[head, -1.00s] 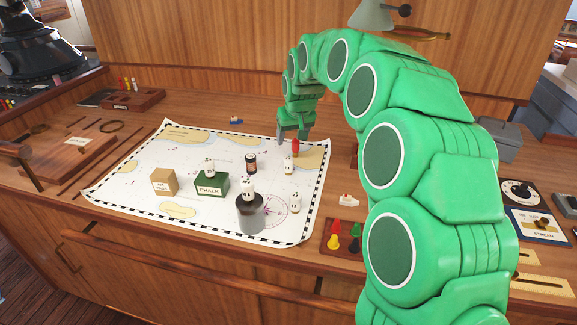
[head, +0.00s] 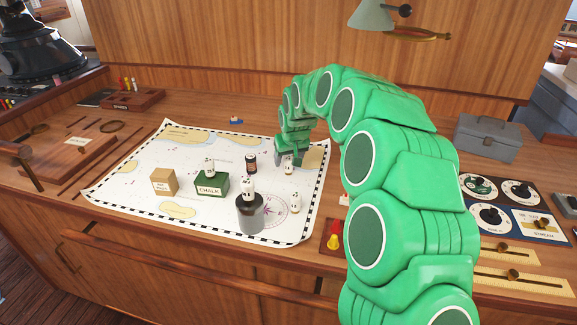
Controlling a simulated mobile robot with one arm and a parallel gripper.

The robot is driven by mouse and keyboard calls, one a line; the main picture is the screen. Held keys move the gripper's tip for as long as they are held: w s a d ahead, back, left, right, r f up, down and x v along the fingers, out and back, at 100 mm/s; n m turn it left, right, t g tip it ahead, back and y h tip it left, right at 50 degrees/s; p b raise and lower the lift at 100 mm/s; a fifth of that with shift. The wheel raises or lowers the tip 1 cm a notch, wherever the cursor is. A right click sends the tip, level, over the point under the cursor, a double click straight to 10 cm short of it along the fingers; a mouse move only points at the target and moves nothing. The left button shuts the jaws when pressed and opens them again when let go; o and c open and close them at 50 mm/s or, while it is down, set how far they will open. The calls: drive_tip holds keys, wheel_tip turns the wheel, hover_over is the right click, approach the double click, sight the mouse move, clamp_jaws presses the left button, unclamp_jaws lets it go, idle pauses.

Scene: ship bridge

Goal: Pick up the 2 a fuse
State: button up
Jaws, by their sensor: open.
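No object can be surely read as the 2 A fuse. A small tan box (head: 164,182) with an unclear two-line label stands at the chart's front left. A dark labelled cylinder (head: 251,164) stands upright mid-chart. My gripper (head: 291,160) is open, pointing down over the chart's right part, to the right of the dark cylinder. A small white figure (head: 288,169) shows just below and between its fingers; whether they touch it is unclear. A red piece near there is hidden behind the gripper.
The chart (head: 140,165) lies on the wooden desk. Dial panels (head: 490,216) and a grey toolbox (head: 487,138) lie right of my arm.

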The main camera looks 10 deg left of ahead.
sight(289, 158)
drive_tip(key=shift+f, duration=0.25)
drive_tip(key=c, duration=1.1)
drive_tip(key=shift+w+r, duration=0.1)
drive_tip(key=shift+r, duration=1.65)
drive_tip(key=s+d+r, duration=0.2)
drive_tip(key=s+r, duration=0.1)
drive_tip(key=s, duration=0.1)
drive_tip(key=s+d+r, duration=0.2)
drive_tip(key=s+r, duration=0.1)
drive_tip(key=s, duration=0.1)
drive_tip(key=s+d+r, duration=0.2)
drive_tip(key=s+r, duration=0.1)
drive_tip(key=s, duration=0.1)
drive_tip(key=shift+s+r, duration=0.2)
drive_tip(key=shift+s, duration=0.2)
